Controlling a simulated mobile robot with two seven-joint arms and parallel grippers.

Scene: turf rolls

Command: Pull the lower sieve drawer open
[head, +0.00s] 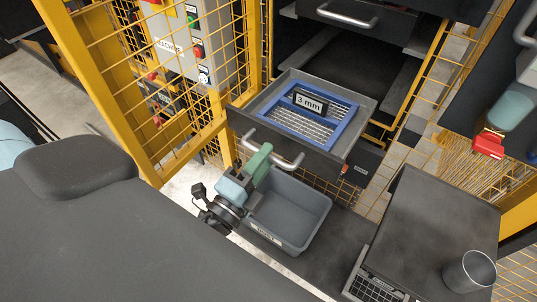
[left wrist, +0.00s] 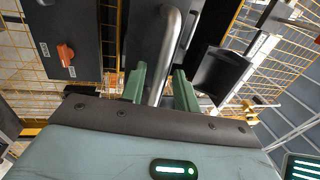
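The lower sieve drawer (head: 345,160) stands pulled out of the dark cabinet in the head view. A blue-framed mesh sieve marked "3 mm" (head: 310,112) lies in it. Its curved metal handle (head: 290,160) is on the front; it also shows in the left wrist view (left wrist: 172,40). My left gripper (head: 259,162) is at the handle's left part. In the left wrist view its green fingers (left wrist: 160,88) stand on either side of the bar, with small gaps visible. My right gripper (head: 488,145), with red fingers, is far right, away from the drawer; its opening is unclear.
An upper drawer with a metal handle (head: 347,18) is above. A grey bin (head: 305,205) stands below the drawer front. Yellow mesh fencing (head: 190,110) and a control panel (head: 180,40) are at left. A metal cup (head: 470,271) stands on a dark surface (head: 430,225) at right.

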